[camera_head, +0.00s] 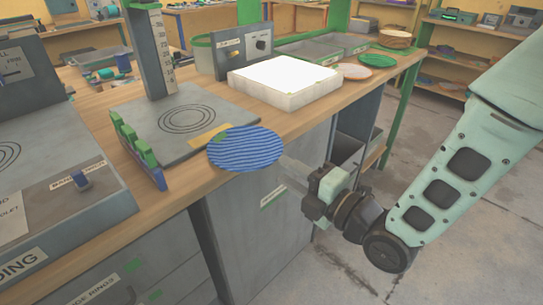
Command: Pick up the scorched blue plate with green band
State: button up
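A round blue plate (245,149) with darker ridged stripes is at the front edge of the wooden bench, and part of it reaches past the edge.
A grey press base (185,118) with ring marks and an upright scale stands behind the plate. A glowing white box (284,82) is farther right. An orange-rimmed plate (352,71) and a green plate (378,60) lie beyond it. Open floor lies right of the bench.

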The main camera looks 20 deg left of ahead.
aim_at(275, 155)
jog(key=shift+b+x, duration=0.4)
jog(key=shift+x, duration=1.75)
grip_shut()
jog(key=shift+r+p, duration=0.6)
jog(key=shift+r, duration=0.75)
jog(key=shift+f, duration=0.1)
